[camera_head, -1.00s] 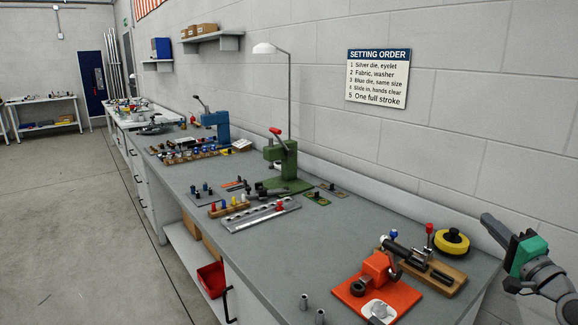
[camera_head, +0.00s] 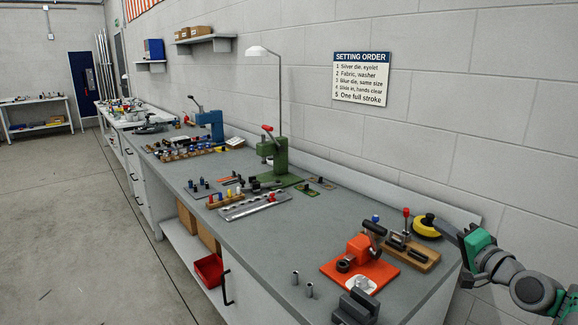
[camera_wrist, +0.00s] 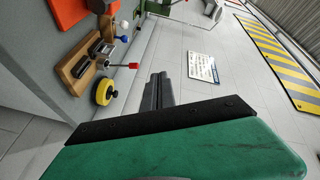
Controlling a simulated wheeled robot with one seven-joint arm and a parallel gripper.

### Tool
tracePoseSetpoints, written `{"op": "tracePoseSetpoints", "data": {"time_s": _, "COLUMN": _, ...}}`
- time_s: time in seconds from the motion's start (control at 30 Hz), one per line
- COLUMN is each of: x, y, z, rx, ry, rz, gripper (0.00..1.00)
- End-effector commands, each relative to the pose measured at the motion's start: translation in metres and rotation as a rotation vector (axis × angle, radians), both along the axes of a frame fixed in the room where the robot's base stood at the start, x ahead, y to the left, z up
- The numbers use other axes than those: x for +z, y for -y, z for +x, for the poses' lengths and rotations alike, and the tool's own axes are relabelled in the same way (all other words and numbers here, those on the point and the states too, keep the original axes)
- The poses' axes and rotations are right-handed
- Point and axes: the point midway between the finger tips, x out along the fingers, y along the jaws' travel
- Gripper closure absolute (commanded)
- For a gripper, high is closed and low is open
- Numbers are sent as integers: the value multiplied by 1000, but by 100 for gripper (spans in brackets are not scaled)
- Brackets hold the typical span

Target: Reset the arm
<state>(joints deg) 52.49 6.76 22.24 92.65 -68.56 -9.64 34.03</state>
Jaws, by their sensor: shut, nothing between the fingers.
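My gripper (camera_head: 440,226) is at the right of the head view, off the near right end of the grey workbench (camera_head: 225,231), beside the yellow and black roll. In the wrist view my gripper (camera_wrist: 158,80) shows as dark fingers, shut together with nothing between them. My arm with its green wrist part reaches in from the lower right of the head view. The fingers appear clear of the bench things.
Nearest me are an orange press (camera_head: 362,250) on its plate, a grey block (camera_head: 356,306), a wooden rack (camera_head: 408,252) and a yellow roll (camera_head: 426,230). A green press (camera_head: 279,160) stands farther along. The sign (camera_head: 361,79) hangs on the wall.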

Motion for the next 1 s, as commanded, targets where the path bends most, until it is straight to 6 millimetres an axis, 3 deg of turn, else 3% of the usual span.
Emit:
{"op": "tracePoseSetpoints", "data": {"time_s": 0.17, "x": -12, "y": -64, "z": 6, "rx": 70, "ry": -145, "rz": -172, "gripper": 100}}
{"op": "tracePoseSetpoints", "data": {"time_s": 0.33, "x": -35, "y": -140, "z": -15, "rx": 171, "ry": -342, "rz": -409, "gripper": 100}}
{"op": "tracePoseSetpoints", "data": {"time_s": 0.43, "x": -53, "y": -194, "z": -63, "rx": 272, "ry": -512, "rz": -621, "gripper": 100}}
{"op": "tracePoseSetpoints", "data": {"time_s": 0.5, "x": -66, "y": -221, "z": -116, "rx": 352, "ry": -649, "rz": -777, "gripper": 100}}
{"op": "tracePoseSetpoints", "data": {"time_s": 0.6, "x": -83, "y": -236, "z": -188, "rx": 444, "ry": -807, "rz": -933, "gripper": 100}}
{"op": "tracePoseSetpoints", "data": {"time_s": 0.7, "x": -94, "y": -237, "z": -237, "rx": 505, "ry": -910, "rz": -1014, "gripper": 100}}
{"op": "tracePoseSetpoints", "data": {"time_s": 0.8, "x": -99, "y": -233, "z": -260, "rx": 529, "ry": -958, "rz": -1043, "gripper": 100}}
{"op": "tracePoseSetpoints", "data": {"time_s": 1.0, "x": -102, "y": -232, "z": -263, "rx": 533, "ry": -968, "rz": -1046, "gripper": 100}}
